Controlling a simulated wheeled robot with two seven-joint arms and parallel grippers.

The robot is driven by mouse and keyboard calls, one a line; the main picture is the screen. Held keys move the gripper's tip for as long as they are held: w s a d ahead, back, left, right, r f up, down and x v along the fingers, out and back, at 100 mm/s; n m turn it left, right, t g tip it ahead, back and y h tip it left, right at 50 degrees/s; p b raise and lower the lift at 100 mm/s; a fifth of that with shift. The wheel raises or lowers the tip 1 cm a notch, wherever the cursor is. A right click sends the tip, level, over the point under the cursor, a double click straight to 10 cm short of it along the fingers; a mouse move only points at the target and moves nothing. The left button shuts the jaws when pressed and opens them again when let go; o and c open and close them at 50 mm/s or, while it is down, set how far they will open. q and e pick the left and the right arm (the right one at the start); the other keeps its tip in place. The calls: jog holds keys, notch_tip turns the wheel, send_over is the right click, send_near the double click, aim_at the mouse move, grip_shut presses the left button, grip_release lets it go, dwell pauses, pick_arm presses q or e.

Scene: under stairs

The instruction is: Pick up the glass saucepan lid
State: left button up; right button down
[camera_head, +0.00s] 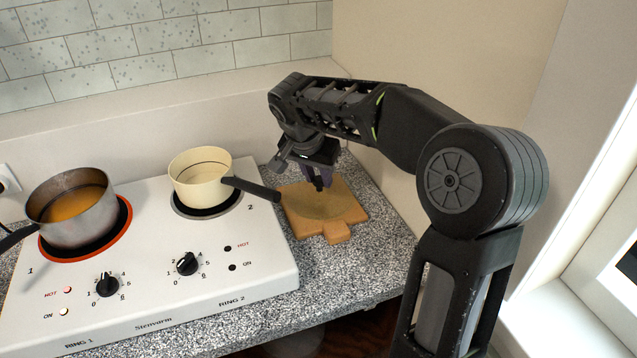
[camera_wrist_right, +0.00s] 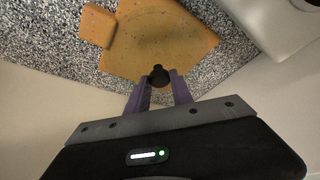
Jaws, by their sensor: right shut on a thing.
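The glass saucepan lid (camera_head: 312,203) is see-through, and its faint round outline shows over the wooden board. It also shows faintly in the right wrist view (camera_wrist_right: 150,38). Its dark knob (camera_wrist_right: 159,72) sits between the purple fingertips of my right gripper (camera_wrist_right: 160,82). In the head view my right gripper (camera_head: 319,180) reaches down from above at the back of the board, shut on the knob. I cannot tell whether the lid touches the board. My left gripper is not in view.
The wooden board (camera_head: 335,232) lies on the speckled counter (camera_head: 375,262), beside a white two-ring hob (camera_head: 150,232). A cream saucepan (camera_head: 200,180) stands on the right ring, its dark handle pointing towards the board. A steel pan (camera_head: 80,222) with orange contents stands on the left ring. Walls rise behind.

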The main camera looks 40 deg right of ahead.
aim_at(318, 180)
notch_tip(318, 180, up, 9)
dwell(0.3)
jog(key=shift+f, duration=0.1)
jog(key=c, duration=1.7)
grip_release()
grip_shut()
